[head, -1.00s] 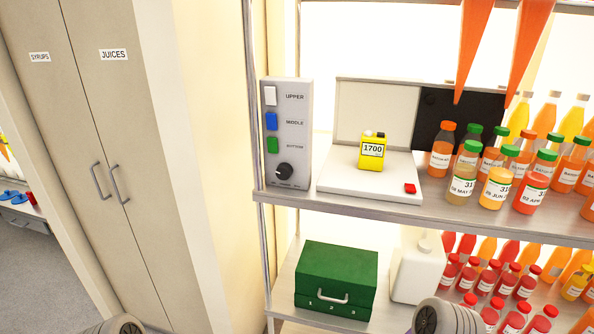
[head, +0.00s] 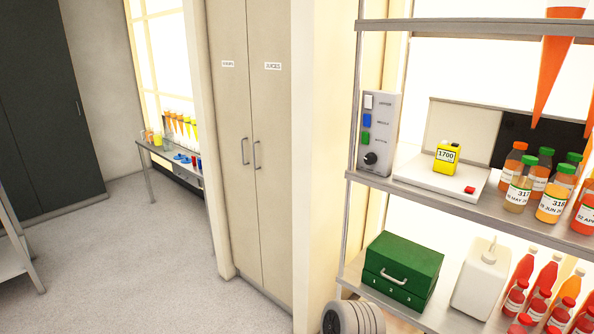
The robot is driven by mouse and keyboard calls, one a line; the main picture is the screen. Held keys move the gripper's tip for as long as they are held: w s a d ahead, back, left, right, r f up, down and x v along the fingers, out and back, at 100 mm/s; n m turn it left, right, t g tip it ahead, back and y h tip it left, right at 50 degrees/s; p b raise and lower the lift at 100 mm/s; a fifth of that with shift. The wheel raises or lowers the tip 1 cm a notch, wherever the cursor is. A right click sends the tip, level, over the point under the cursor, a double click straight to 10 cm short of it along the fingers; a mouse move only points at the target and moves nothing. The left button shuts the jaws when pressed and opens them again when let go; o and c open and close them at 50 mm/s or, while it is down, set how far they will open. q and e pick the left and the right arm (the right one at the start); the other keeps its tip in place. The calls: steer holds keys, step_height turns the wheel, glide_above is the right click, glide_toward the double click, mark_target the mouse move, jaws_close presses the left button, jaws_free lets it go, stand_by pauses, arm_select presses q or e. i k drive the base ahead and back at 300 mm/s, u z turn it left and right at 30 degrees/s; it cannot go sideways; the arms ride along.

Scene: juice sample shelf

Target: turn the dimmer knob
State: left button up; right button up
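The dimmer knob (head: 370,158) is a small black dial at the bottom of a grey control panel (head: 384,106). The panel stands upright at the left end of the upper shelf. Above the knob are a white, a blue and a green switch, labelled upper, middle and bottom. The knob is in plain sight and nothing touches it. A rounded grey part of my arm (head: 350,318) shows at the bottom edge. Neither gripper's fingers are in view.
Right of the panel, a white platform (head: 430,190) bears a yellow device (head: 447,156) marked 1700. Juice bottles (head: 553,204) crowd the shelf further right. A green box (head: 402,268) and a white jug (head: 481,280) stand below. Tall cabinets (head: 252,110) and open floor (head: 125,260) lie left.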

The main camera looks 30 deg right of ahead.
mark_target(370, 158)
steer(key=u, duration=0.75)
steer(key=i, duration=0.45)
steer(key=z, duration=0.5)
steer(key=i, duration=1.5)
steer(key=z, duration=1.1)
